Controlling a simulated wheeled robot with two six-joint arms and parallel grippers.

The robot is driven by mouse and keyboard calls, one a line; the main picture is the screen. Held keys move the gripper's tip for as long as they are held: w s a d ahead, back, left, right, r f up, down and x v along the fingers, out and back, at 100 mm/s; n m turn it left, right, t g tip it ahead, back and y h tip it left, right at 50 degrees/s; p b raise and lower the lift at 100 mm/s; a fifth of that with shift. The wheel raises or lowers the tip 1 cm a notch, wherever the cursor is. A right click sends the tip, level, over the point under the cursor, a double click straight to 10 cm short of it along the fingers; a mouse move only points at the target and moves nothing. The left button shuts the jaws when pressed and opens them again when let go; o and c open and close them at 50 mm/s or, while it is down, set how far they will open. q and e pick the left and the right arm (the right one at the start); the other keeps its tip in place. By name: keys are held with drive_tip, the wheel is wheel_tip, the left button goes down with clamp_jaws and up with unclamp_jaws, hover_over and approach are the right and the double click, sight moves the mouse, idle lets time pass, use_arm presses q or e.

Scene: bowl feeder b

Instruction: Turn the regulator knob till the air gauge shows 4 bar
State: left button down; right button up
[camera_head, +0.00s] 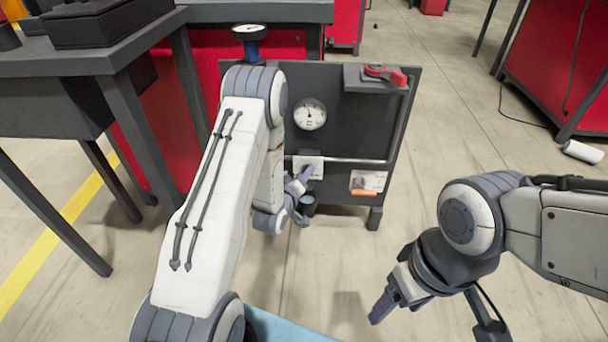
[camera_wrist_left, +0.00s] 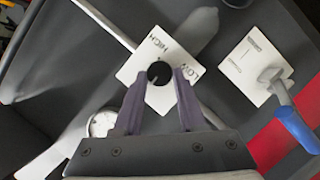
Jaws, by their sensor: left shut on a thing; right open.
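The round white air gauge (camera_head: 310,114) is on the dark upright panel (camera_head: 345,120) in the head view; its needle is too small to read surely. The regulator knob (camera_wrist_left: 159,73) is small, round and black, on a white plate (camera_wrist_left: 150,50) marked HIGH and LOW in the left wrist view. My left gripper (camera_head: 303,176) is at the panel below the gauge. In the left wrist view its two purple fingers (camera_wrist_left: 158,82) stand either side of the knob, shut on it. My right gripper (camera_head: 384,302) is open and empty, over the floor at the right.
A second white plate (camera_wrist_left: 252,66) with a blue-tipped lever (camera_wrist_left: 292,122) is beside the knob plate. A red part (camera_head: 384,74) sits on the panel's top shelf. A pipe (camera_head: 350,160) crosses the panel.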

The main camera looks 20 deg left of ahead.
use_arm(q)
drive_tip(key=n+t+h, duration=0.1)
drive_tip(key=n, duration=0.1)
drive_tip(key=shift+a+f+n, duration=0.1)
drive_tip(key=shift+f+n, duration=0.05)
drive_tip(key=shift+n, duration=0.25)
drive_tip(key=shift+c, duration=2.4)
unclamp_jaws()
drive_tip(key=s+r+p, duration=0.1)
drive_tip(key=s+p, duration=0.2)
drive_tip(key=s, duration=0.7)
drive_tip(key=shift+s+a+r+p, duration=0.25)
drive_tip(key=shift+a+r+p, duration=0.05)
drive_tip(key=shift+a+p, duration=0.1)
